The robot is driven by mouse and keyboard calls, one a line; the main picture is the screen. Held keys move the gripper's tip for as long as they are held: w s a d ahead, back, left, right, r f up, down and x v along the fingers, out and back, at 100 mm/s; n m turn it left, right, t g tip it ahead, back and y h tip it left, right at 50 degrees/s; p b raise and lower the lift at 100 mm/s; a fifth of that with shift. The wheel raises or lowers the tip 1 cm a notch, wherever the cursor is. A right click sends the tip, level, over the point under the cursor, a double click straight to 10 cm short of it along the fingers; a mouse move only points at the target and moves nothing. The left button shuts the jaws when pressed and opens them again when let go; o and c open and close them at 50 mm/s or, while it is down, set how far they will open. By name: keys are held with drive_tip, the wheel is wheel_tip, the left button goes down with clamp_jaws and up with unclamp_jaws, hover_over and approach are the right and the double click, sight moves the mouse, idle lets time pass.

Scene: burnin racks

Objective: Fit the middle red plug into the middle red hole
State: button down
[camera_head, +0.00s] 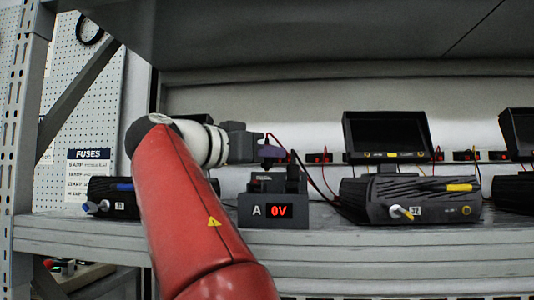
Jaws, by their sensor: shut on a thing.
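The plug body between the fingers is too small and too covered to make out. Dark raised blocks stand on top of the box, right below and beside the fingers. The middle red hole cannot be made out from this angle. I cannot tell whether the plug touches the box.
Another dark unit (112,198) stands at left, partly behind my arm. Red-lit outlets (464,155) line the back. A shelf edge (380,249) runs in front.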

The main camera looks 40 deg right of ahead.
drive_tip(key=shift+f+b, duration=0.3)
drive_tip(key=shift+b, duration=0.1)
idle(0.3)
drive_tip(key=c, duration=0.9)
unclamp_jaws()
drive_tip(key=shift+o, duration=0.2)
drive_tip(key=shift+r+p, duration=2.15)
drive_tip(key=shift+r, duration=0.6)
